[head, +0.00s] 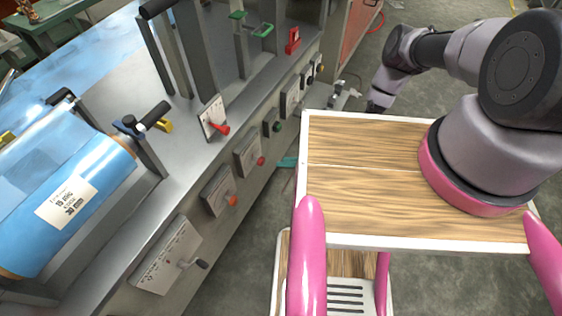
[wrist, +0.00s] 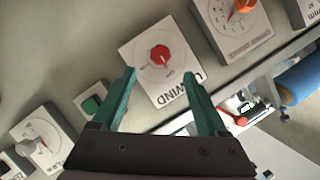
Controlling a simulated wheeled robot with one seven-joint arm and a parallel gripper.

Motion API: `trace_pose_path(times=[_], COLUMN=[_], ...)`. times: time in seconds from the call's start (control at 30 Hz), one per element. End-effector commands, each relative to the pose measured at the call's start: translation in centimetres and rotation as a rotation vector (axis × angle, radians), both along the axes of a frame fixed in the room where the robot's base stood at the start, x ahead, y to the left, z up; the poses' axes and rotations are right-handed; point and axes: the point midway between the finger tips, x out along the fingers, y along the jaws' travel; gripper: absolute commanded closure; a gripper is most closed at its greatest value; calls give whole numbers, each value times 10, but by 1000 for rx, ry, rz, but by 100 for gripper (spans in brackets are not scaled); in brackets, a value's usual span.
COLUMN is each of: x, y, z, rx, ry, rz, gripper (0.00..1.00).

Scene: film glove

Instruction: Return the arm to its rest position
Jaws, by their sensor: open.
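My gripper (wrist: 160,73) is open and empty in the wrist view, its two teal fingers spread apart. It faces a white panel (wrist: 141,62) marked UNWIND with a red knob (wrist: 159,56), which shows just beyond the gap between the fingertips. No contact with the knob is visible. In the head view only a teal bit of my gripper (head: 287,162) shows, at the left edge of my wood-topped tray, close to the machine front. My arm reaches forward at the right and bends down behind the tray, which hides most of the hand.
The grey machine (head: 185,135) fills the left, with a blue film roll (head: 65,190) on it. Grey floor (head: 420,95) lies open beyond the tray.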

Motion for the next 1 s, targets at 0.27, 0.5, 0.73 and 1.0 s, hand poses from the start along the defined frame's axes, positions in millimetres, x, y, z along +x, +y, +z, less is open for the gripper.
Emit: trace_pose_path(times=[0.27, 0.5, 0.73, 1.0], x=[0, 4, 87, 227], y=[0, 0, -17, -68], z=[0, 1, 32, 128], rx=[0, -5, -137, -407], ry=[0, -3, -56, -127], rz=[0, -1, -33, -146], gripper=[24, 24, 24, 24])
